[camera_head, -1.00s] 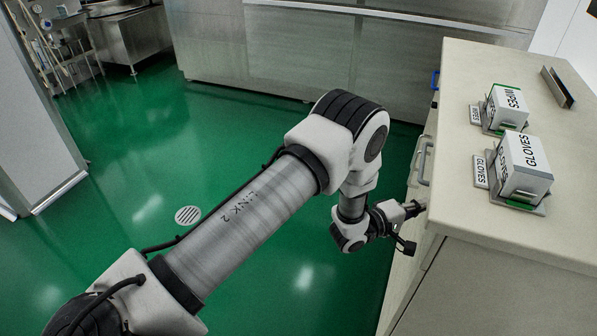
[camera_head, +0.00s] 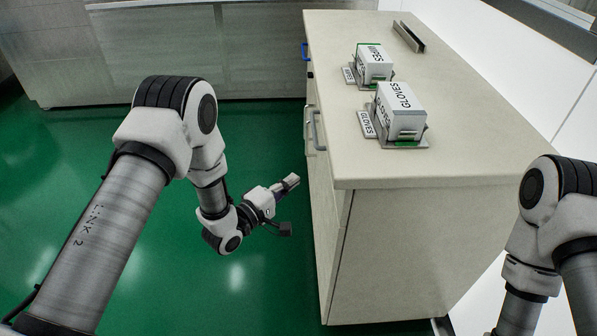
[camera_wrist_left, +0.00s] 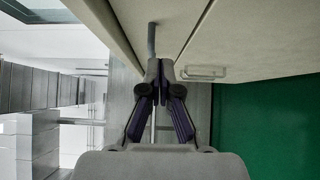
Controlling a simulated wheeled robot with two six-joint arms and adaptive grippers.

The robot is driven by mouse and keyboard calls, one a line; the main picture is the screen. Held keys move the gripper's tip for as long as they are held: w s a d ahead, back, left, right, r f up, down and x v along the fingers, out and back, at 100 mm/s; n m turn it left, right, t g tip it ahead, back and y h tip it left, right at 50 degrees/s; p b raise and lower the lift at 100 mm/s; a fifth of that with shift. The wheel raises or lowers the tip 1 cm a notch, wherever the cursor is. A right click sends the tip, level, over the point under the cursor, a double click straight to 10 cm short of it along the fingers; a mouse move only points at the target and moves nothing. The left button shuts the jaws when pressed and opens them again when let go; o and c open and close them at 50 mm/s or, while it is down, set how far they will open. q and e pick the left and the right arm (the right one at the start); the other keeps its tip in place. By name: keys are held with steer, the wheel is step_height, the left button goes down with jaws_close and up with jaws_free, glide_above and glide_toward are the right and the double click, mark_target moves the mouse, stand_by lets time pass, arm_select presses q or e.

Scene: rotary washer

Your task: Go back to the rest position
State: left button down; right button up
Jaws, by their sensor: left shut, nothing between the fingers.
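My left arm comes in from the left in the head view. Its gripper (camera_head: 290,183) is shut and empty, in front of the cabinet's left side and a little apart from it. In the left wrist view the two dark fingers (camera_wrist_left: 160,72) meet at their tips, with nothing visible between them. My right arm shows at the right edge of the head view, bent downward, and its gripper is out of frame.
The beige cabinet (camera_head: 400,196) has grey handles (camera_head: 319,131) and a blue handle (camera_head: 304,52) on its left side. A gloves box (camera_head: 400,108) and a wipes box (camera_head: 374,64) stand on top, with a metal channel (camera_head: 408,37) behind. The green floor (camera_head: 270,140) left of the cabinet is clear.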

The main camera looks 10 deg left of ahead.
arm_select(q)
steer(key=s+a+f+m+g+y+p, duration=0.1)
steer(key=s+a+f+m+g+y, duration=0.1)
steer(key=s, duration=1)
steer(key=s+a+f+m+g+y+p, duration=0.1)
steer(key=s+a+f+m+g+y, duration=0.2)
steer(key=s, duration=0.9)
steer(key=s+a+f+m+g+y+p, duration=0.2)
steer(key=s+f+m+g, duration=0.4)
steer(key=s+f+g, duration=0.5)
steer(key=shift+s+a+m+y, duration=0.4)
steer(key=shift+s+a+y, duration=0.3)
steer(key=shift+s+y, duration=0.1)
arm_select(e)
steer(key=r, duration=0.3)
steer(key=shift+w+d+r, duration=0.1)
steer(key=shift+d+r, duration=0.1)
steer(key=shift+r, duration=0.1)
